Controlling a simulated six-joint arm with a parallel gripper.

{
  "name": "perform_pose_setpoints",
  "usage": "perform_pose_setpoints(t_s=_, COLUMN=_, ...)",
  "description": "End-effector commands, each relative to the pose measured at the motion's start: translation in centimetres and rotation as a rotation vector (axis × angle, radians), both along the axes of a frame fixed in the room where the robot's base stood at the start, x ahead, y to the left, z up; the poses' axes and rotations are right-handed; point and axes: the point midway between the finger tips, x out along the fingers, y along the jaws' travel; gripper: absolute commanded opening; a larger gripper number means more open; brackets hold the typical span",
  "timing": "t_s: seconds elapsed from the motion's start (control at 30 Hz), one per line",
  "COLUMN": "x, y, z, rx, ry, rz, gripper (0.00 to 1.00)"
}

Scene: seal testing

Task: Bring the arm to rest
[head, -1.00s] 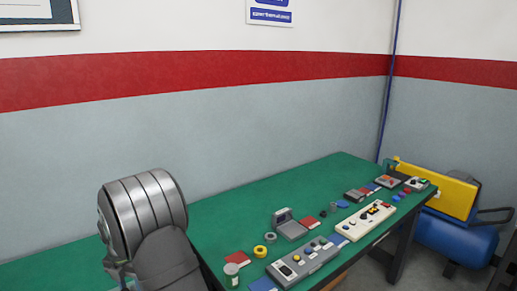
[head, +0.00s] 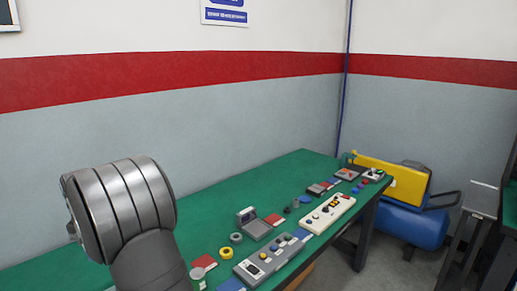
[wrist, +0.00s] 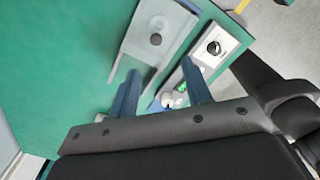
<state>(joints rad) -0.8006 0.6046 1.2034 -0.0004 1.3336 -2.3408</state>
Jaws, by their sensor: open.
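My gripper (wrist: 160,88) shows in the wrist view with its two blue-grey fingers apart. Between and beyond the fingers I see green tabletop and a small white and green item, and nothing is clearly held. In the head view my arm stands at the lower left as a ribbed metal and dark grey link, and the fingers are hidden there. The green table (head: 205,205) runs behind and to the right of my arm.
A grey control box (head: 268,260), a white control box (head: 328,215), a yellow ring (head: 226,253) and several small parts lie along the table. A blue compressor (head: 415,227) stands beyond its far end. Bare tabletop lies along the wall side.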

Motion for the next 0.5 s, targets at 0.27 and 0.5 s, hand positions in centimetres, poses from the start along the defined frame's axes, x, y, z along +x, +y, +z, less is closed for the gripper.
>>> perform_pose_setpoints(t_s=0.27, x=-0.1, y=0.0, z=3.2, rx=0.0, ry=0.001, rz=-0.088, gripper=0.45)
perform_pose_setpoints(t_s=0.5, x=-0.1, y=0.0, z=2.7, rx=0.0, ry=0.001, rz=-0.265, gripper=0.45)
